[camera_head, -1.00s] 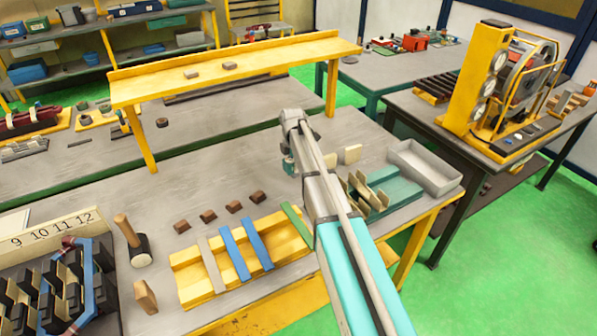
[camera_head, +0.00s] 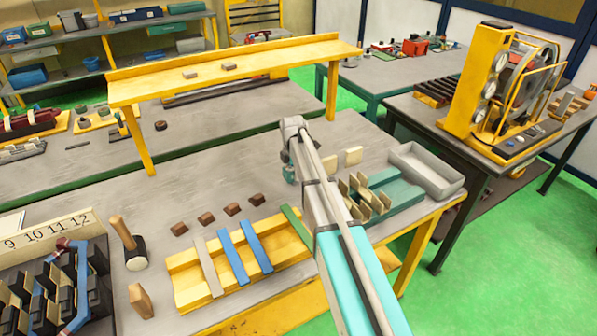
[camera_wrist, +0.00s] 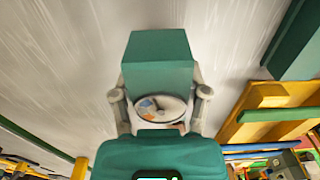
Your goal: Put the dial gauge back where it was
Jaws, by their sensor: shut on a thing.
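The dial gauge (camera_wrist: 162,108) shows in the wrist view as a round pale face with small coloured marks, between the two grey fingers of my gripper (camera_wrist: 160,98). My gripper is shut on it. A teal block (camera_wrist: 158,62) sits right against the dial on its far side; I cannot tell whether it is part of the gauge. In the head view my gripper (camera_head: 290,172) hangs over the grey workbench (camera_head: 225,180), with the dial largely hidden by my arm. I cannot tell whether the held gauge touches the bench.
A yellow fixture with blue strips (camera_head: 238,262), brown blocks (camera_head: 206,219) and a mallet (camera_head: 128,243) lie left of my arm. A teal slotted holder (camera_head: 395,190) and an empty grey tray (camera_head: 427,170) are at right. A yellow raised shelf (camera_head: 240,65) stands behind. Bare bench surrounds my gripper.

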